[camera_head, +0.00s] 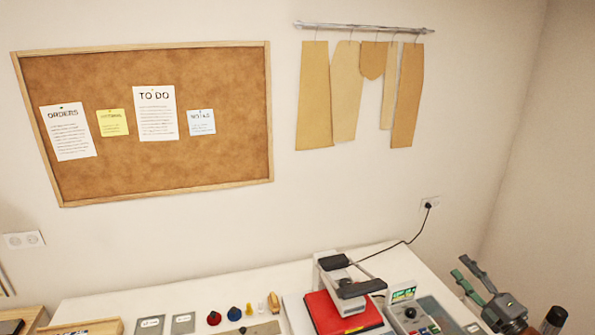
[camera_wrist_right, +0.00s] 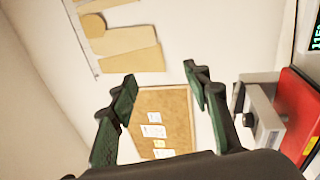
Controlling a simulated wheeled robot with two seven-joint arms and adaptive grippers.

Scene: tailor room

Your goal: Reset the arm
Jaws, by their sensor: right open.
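My right gripper (camera_head: 470,272) is at the lower right of the head view, raised near the right end of the white table. Its two green-padded fingers are spread apart and hold nothing. In the right wrist view the open gripper (camera_wrist_right: 160,95) points towards the wall, with the cork board (camera_wrist_right: 178,104) seen between its fingers. My left gripper is in neither view.
A heat press (camera_head: 345,278) with a red pad (camera_head: 326,312) stands on the white table (camera_head: 240,284), left of my right gripper. Small coloured items, including a blue one (camera_head: 234,314), lie further left. Paper patterns (camera_head: 314,95) hang on the wall.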

